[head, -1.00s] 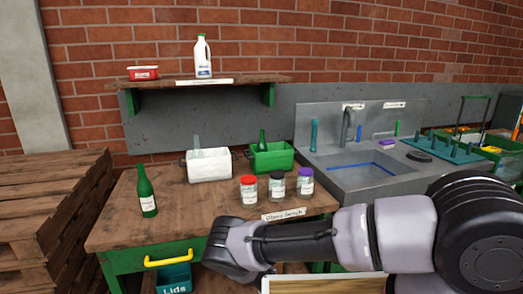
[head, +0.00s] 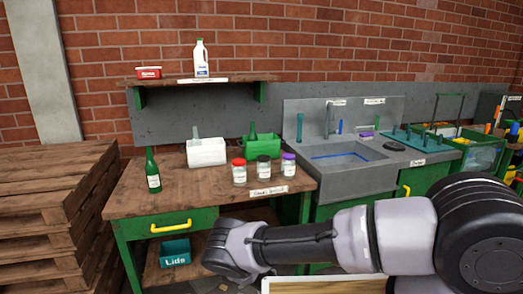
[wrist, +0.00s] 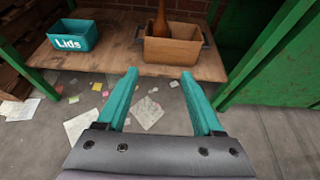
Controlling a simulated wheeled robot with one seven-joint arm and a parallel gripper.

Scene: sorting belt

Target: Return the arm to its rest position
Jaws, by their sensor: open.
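My arm (head: 370,238) reaches in from the right across the lower part of the head view, in front of the bench. Its gripper end is at the left of the arm, and the fingers are hidden there. In the wrist view my gripper (wrist: 160,100) shows two teal fingers spread apart with nothing between them. It is over the littered floor, in front of the bench's lower shelf. It touches no object that I can see.
The wooden bench (head: 130,208) holds a green bottle (head: 152,170), a white bin (head: 206,152), a green bin (head: 262,148) and three jars. Pallets (head: 50,205) stand left.

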